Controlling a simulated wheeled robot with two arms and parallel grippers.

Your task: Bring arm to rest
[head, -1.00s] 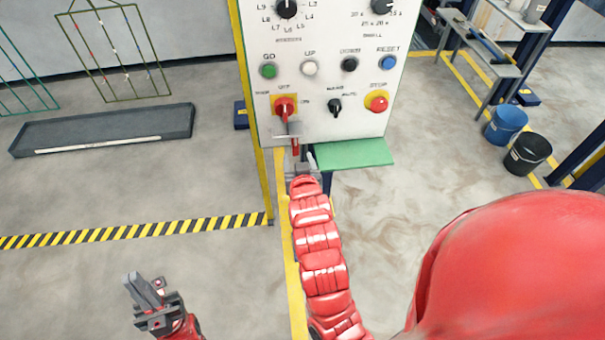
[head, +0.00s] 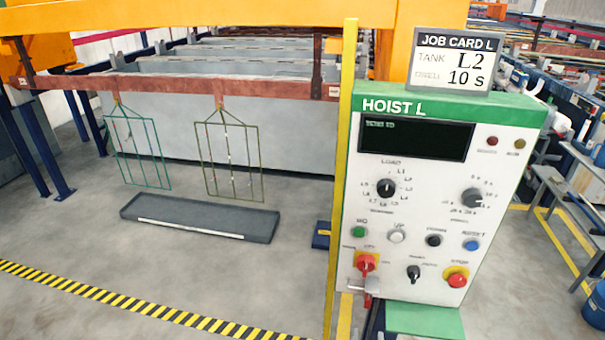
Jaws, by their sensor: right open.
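The white control panel (head: 430,235) marked HOIST L stands at the right of the head view, with a dark display and several knobs and buttons. A red switch on a yellow plate (head: 367,263) sits at its lower left. A small grey piece with a red part (head: 368,299) hangs just under that switch. I make out neither of my grippers or arms clearly in this view.
A green ledge (head: 425,319) juts out below the panel. A yellow post (head: 341,190) stands along its left side. A grey tray (head: 200,218) lies on the floor under two hanging wire racks (head: 229,160).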

